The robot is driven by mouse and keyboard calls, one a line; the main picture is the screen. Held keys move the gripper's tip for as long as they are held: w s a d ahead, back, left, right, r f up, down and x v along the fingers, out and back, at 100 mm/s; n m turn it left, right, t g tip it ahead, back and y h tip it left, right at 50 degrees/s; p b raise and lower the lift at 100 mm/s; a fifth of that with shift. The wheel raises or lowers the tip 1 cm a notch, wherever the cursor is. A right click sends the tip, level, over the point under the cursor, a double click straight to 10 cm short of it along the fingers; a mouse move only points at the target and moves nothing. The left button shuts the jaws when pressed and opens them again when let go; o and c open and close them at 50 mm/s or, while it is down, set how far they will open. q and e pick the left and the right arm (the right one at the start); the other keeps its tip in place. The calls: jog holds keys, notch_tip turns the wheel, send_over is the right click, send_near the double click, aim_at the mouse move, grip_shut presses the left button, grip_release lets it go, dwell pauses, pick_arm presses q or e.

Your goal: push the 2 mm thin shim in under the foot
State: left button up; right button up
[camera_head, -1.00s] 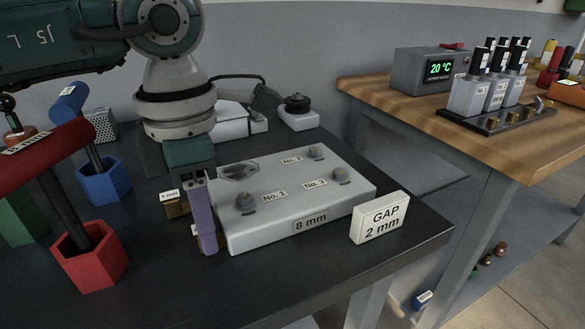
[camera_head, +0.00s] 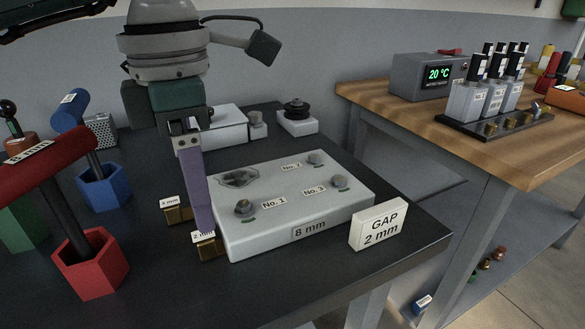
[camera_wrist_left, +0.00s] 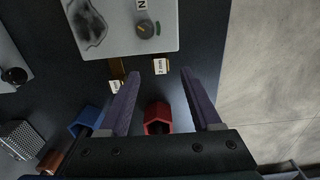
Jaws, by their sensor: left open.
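The 2 mm shim (camera_head: 209,249) is a small brass piece with a white label, at the left front corner of the grey plate (camera_head: 285,228). It also shows in the wrist view (camera_wrist_left: 161,61). The plate carries several dark knobs, one by the No. 1 label (camera_head: 244,207); I cannot tell which part is the foot. My left gripper (camera_head: 205,230) points down with its purple fingers above the shim. In the wrist view its fingers (camera_wrist_left: 160,74) are apart, with the shim showing between the tips. It is empty. My right gripper is out of view.
The 3 mm brass shim (camera_head: 178,215) lies just behind the 2 mm one. Red (camera_head: 91,266) and blue (camera_head: 102,187) holders stand to the left. The table between is clear.

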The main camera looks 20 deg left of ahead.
pick_arm(q)
notch_tip(320, 180, up, 4)
jog(key=shift+r, duration=0.15)
dwell(0.4)
